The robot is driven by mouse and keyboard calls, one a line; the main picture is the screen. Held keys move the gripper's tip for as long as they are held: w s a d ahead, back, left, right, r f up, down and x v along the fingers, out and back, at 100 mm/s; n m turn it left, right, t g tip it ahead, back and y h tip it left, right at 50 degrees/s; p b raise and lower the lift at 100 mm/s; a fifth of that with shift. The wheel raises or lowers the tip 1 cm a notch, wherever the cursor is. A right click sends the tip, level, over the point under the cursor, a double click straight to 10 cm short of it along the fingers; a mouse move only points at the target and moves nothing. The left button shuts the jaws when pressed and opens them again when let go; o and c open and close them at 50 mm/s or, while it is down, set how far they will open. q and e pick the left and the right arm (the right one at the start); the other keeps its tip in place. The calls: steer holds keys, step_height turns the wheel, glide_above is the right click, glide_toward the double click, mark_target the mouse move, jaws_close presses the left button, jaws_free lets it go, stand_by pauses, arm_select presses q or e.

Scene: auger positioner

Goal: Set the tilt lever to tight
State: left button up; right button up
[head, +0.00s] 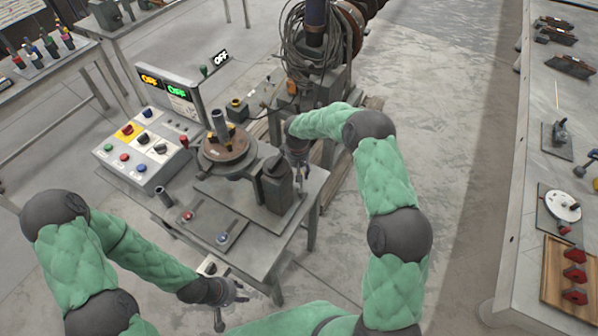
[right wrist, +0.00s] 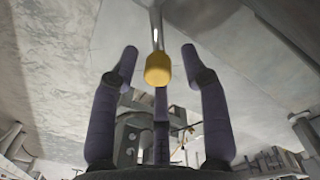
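A lever with a yellow knob (right wrist: 158,69) on a thin metal rod (right wrist: 156,25) shows in the right wrist view. It appears to be the tilt lever, but no label is visible there. My right gripper (right wrist: 158,52) is open, its dark fingers spread on both sides of the knob, with clear gaps; I cannot tell how deep the knob sits. In the head view my right gripper (head: 297,160) is beside the positioner's grey housing (head: 278,185), and the knob is hidden. My left gripper (head: 229,304) is open and empty, low in front of the table.
The positioner's round turntable (head: 228,150) stands on the metal table (head: 262,236). A control box (head: 145,147) with knobs and buttons is to its left. Small red (head: 187,215) and blue (head: 223,238) knobs sit on plates at the front. A long bench (head: 522,190) runs along the right.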

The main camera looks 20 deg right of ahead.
step_height(320, 180, up, 12)
steer(key=shift+a, duration=0.2)
stand_by(0.6)
